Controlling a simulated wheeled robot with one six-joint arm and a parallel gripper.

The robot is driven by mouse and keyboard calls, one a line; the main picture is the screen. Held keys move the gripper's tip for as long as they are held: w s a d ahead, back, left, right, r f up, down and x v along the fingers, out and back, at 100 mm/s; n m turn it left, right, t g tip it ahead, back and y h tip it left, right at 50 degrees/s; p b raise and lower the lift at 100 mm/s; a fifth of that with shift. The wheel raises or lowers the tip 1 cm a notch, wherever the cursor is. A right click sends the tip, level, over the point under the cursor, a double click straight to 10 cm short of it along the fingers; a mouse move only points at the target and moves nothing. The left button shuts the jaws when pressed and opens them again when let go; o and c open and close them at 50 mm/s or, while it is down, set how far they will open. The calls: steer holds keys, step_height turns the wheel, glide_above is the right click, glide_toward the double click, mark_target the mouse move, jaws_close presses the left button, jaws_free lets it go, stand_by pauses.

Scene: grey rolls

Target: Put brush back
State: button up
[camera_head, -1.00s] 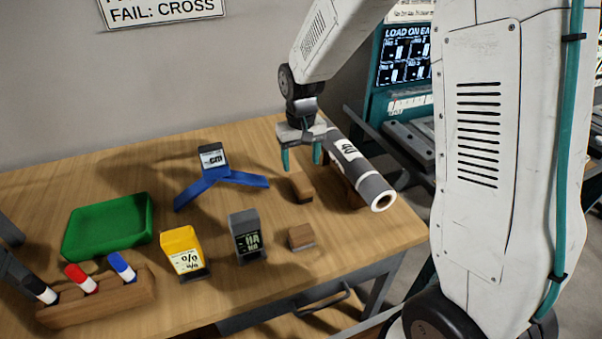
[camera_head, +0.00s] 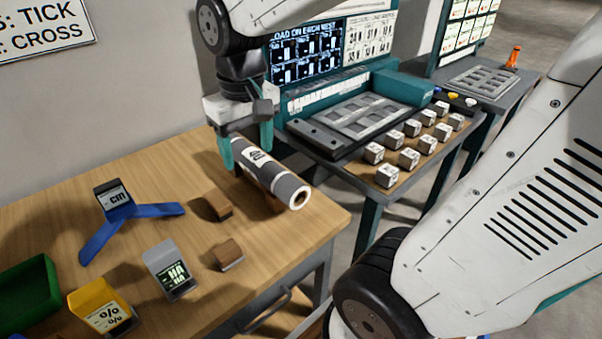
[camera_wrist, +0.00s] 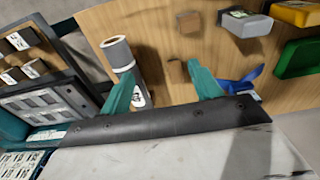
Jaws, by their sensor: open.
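No thing here is plainly a bristled brush. A small brown block with a grey underside (camera_head: 227,255) lies on the table near its front edge and may be the brush; it also shows in the wrist view (camera_wrist: 188,22). A second brown block (camera_head: 212,206) lies farther back, left of the grey roll (camera_head: 272,175), and shows in the wrist view (camera_wrist: 177,71). In the wrist view one finger covers part of the roll (camera_wrist: 117,54); contact cannot be told.
A blue three-legged stand (camera_head: 118,213) holds a dark box. A grey box (camera_head: 166,268), a yellow box (camera_head: 103,305) and a green tray (camera_head: 28,290) stand at left. A bench with several labelled cubes (camera_head: 388,175) adjoins at right. Bare table lies behind the stand.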

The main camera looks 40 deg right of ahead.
steer(key=s+r, duration=0.1)
steer(key=s, duration=1.2)
steer(key=shift+s+d, duration=0.3)
steer(key=shift+d, duration=0.15)
steer(key=shift+t, duration=0.3)
